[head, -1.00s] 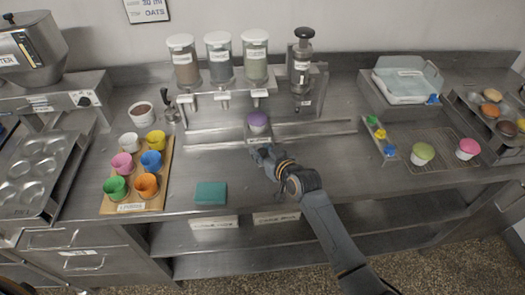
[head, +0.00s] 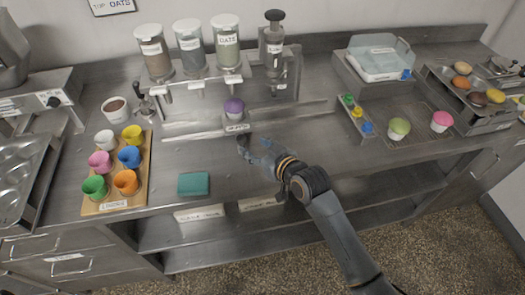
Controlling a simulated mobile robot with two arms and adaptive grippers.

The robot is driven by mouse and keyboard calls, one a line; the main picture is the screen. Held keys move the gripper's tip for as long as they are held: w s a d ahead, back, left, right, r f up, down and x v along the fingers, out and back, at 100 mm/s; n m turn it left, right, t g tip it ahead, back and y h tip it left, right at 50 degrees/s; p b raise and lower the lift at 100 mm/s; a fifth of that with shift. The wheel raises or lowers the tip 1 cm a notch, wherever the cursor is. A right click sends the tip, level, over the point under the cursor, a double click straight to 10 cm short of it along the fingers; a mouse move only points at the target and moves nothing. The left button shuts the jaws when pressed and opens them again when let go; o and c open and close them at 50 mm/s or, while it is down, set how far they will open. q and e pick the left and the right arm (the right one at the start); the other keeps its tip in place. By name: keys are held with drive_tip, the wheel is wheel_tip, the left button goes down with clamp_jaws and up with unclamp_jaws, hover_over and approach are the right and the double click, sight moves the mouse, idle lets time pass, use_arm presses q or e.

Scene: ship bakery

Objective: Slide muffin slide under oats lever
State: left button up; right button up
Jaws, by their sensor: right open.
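The purple-topped muffin (head: 234,108) sits on the muffin slide (head: 238,128), a small carrier with a label on its front, on the metal rail below the dispensers. The oats dispenser (head: 226,45), a clear canister labelled OATS, is the rightmost of three canisters. Its lever (head: 231,79) is at the dispenser's base, behind and just above the muffin. My right gripper (head: 254,147) is open and empty, in front of the slide and slightly right of it, apart from it as far as I can see. My left gripper is out of view.
A press (head: 272,50) stands right of the oats. A wooden board (head: 113,205) with several coloured cups and a teal sponge (head: 194,184) lie at left. Muffins on a rack (head: 410,112) are at right. The counter around the sponge is clear.

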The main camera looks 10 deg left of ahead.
drive_tip(key=shift+v, duration=1.65)
